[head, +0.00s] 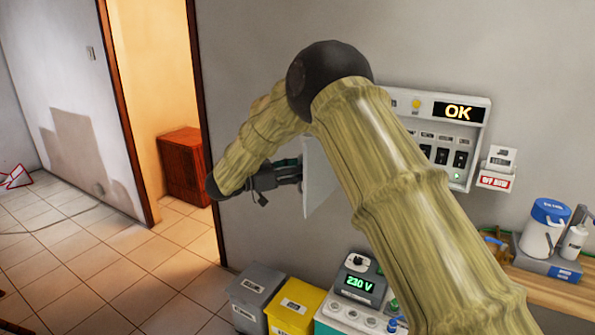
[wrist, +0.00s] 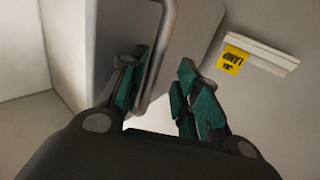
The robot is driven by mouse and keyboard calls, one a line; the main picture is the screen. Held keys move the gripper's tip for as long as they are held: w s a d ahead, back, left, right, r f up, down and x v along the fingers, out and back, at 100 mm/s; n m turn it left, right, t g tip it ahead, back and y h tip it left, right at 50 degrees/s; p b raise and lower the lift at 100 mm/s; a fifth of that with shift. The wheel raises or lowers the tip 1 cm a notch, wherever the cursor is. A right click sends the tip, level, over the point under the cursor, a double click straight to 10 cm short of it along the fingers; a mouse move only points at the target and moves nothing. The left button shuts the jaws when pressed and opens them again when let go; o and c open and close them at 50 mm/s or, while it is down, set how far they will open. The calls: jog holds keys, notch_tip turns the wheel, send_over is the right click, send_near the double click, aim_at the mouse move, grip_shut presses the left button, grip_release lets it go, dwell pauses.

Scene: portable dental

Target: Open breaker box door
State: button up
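The breaker box (head: 481,112) is on the wall, with several black switches and a lit "OK" display. Its pale door (head: 319,185) stands swung out from the wall at the box's left, partly hidden by my arm. My gripper (head: 286,175) is at the door's outer left side. In the wrist view, a grey bar handle (wrist: 167,40) runs down between the teal finger pads of my gripper (wrist: 166,97). The handle is close beside the left pad, and a gap separates it from the right pads. I cannot tell whether the left pad touches it.
A red-marked card holder (head: 496,181) hangs right of the box. Below stand a grey bin (head: 254,287), a yellow bin (head: 296,304) and a "230 V" unit (head: 360,284). A wooden bench (head: 550,290) is at right. Tiled floor (head: 95,260) is open at left.

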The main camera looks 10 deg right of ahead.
jog(key=shift+a, duration=0.15)
jog(key=s+a, duration=0.2)
jog(key=a, duration=0.9)
jog(key=shift+a, duration=0.35)
